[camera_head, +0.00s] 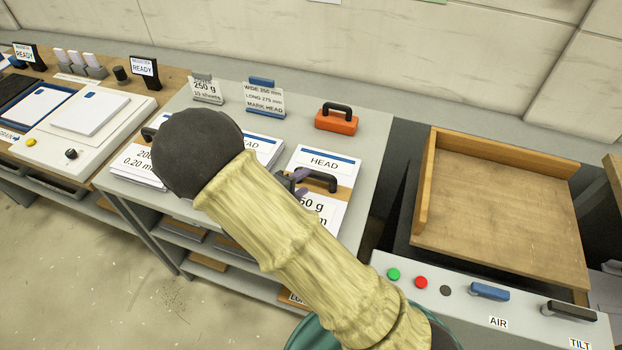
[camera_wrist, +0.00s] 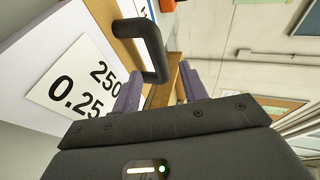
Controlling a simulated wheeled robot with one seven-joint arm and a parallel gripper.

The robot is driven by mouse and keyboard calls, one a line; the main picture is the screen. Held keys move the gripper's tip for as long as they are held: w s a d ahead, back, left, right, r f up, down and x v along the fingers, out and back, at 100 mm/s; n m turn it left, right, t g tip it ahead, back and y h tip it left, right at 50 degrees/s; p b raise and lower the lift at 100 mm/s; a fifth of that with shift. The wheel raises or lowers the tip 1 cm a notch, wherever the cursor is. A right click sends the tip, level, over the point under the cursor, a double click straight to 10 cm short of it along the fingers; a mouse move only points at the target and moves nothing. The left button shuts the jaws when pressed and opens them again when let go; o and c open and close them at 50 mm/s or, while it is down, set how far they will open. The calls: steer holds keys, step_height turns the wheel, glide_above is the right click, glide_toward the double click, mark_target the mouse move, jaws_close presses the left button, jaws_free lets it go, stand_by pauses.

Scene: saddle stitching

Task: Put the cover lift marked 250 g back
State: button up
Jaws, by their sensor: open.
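The cover lift marked 250 g (camera_head: 326,209) is on the right of the grey bench, a white stack marked HEAD on a wooden board. My arm partly hides it in the head view. Its label (camera_wrist: 76,78) reads 250 and 0.25 in the wrist view. A black handle (camera_head: 318,180) stands on it; it also shows in the wrist view (camera_wrist: 151,45). My gripper (camera_head: 297,181) is open at the handle, its purple fingers (camera_wrist: 163,88) on either side of the handle's near end. I cannot tell whether they touch it.
Other lifts, one marked 200 g (camera_head: 134,165), lie left, partly behind my arm. A 250 g sign (camera_head: 207,90), a job card (camera_head: 264,99) and an orange block with handle (camera_head: 337,121) stand behind. A wooden tray (camera_head: 505,200) and control panel (camera_head: 460,305) are right.

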steer(key=v, duration=0.5)
steer(key=shift+s+a+r+b, duration=0.2)
steer(key=shift+s+b, duration=0.05)
steer(key=shift+b, duration=0.1)
stand_by(0.3)
steer(key=shift+w+d+y, duration=0.1)
steer(key=shift+w+y, duration=0.3)
steer(key=w+n+y, duration=0.1)
steer(key=w+d+n+y, duration=0.1)
steer(key=n, duration=0.1)
steer(key=w+n+y, duration=0.1)
steer(key=w+n, duration=0.1)
steer(key=shift+w+d+r+g+y, duration=0.1)
steer(key=shift+d+r+g+y, duration=0.2)
steer(key=shift+r+g, duration=0.1)
steer(key=s+d+r+n+g+y, duration=0.2)
steer(key=s+d+n+g, duration=0.1)
steer(key=s+d+n, duration=0.4)
steer(key=s+d+r+n+g+y, duration=0.3)
steer(key=s+d+n, duration=0.4)
steer(key=n, duration=0.5)
steer(key=d+g, duration=0.1)
steer(key=d, duration=0.1)
steer(key=shift+s+d+n, duration=0.25)
steer(key=shift+s+n, duration=0.1)
steer(key=shift+n, duration=0.05)
